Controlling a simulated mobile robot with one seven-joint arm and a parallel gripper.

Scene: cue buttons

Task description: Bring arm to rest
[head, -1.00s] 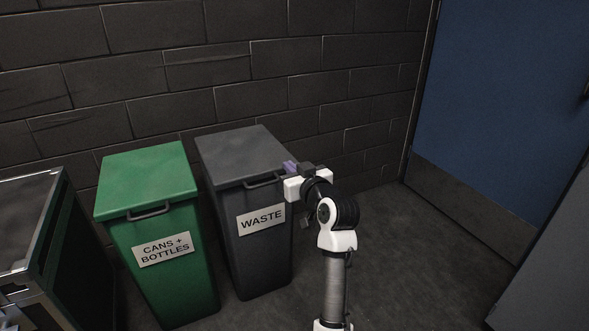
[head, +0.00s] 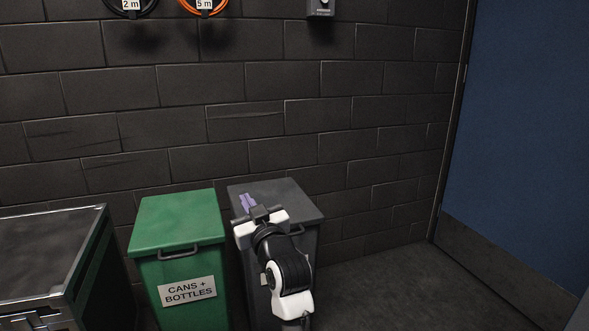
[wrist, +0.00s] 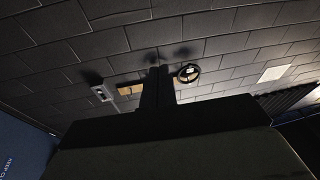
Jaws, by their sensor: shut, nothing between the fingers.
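My gripper (head: 247,204) shows in the head view with its purple fingertips together and nothing held. It is in front of the grey waste bin (head: 311,204), overlapping the lid in the picture. I cannot tell how far above the lid it is. My arm hides much of the bin's front and its label. In the wrist view my gripper's dark fingers (wrist: 158,88) point at the brick wall.
A green cans and bottles bin (head: 178,222) stands left of the waste bin. A metal-edged case (head: 50,255) is at far left. A blue door (head: 530,140) is at right. Cable coils (head: 203,5) and a small grey box (head: 320,8) are on the wall. Floor right of the bins is clear.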

